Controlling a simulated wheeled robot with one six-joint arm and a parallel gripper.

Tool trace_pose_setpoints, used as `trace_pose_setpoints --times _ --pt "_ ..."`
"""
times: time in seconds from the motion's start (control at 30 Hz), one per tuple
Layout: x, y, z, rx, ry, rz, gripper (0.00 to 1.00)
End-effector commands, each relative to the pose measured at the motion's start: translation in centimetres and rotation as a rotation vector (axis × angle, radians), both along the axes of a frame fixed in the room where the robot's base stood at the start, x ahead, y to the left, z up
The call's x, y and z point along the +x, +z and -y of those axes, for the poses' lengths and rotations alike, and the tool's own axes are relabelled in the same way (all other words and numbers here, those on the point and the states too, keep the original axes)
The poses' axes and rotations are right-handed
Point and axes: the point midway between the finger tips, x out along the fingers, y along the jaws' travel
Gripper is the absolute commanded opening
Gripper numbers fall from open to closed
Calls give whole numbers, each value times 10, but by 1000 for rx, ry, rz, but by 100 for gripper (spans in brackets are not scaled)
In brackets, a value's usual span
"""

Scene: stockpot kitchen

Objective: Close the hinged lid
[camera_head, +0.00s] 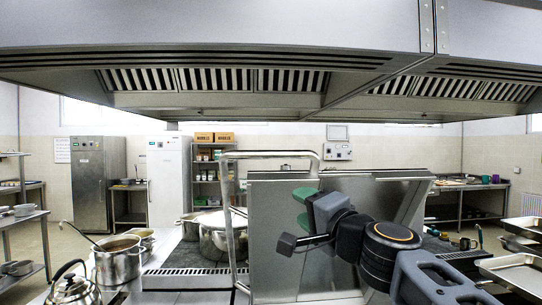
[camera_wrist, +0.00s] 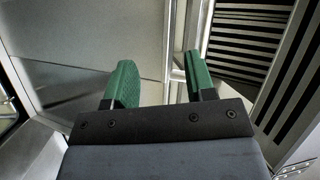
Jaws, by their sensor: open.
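The hinged lid (camera_head: 282,246) is a large flat steel panel standing raised, close to upright, in the middle of the head view. A tubular steel bar (camera_head: 232,215) bends along its left side and over its top. The hinge is hidden.
An extractor hood (camera_head: 210,80) hangs low overhead. Stockpots (camera_head: 118,262) and a kettle (camera_head: 73,290) stand on the left; another large pot (camera_head: 213,240) stands just left of the lid. Metal trays (camera_head: 515,272) lie at right. A fridge (camera_head: 168,182) stands behind.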

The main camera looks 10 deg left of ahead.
Motion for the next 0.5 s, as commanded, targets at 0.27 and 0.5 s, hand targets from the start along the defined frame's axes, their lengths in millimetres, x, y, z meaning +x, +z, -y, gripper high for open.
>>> trace_pose_setpoints --times 0.27,0.5 --pt "8 61 -9 209 1 3 50" --pt "36 75 -31 222 2 -1 50"
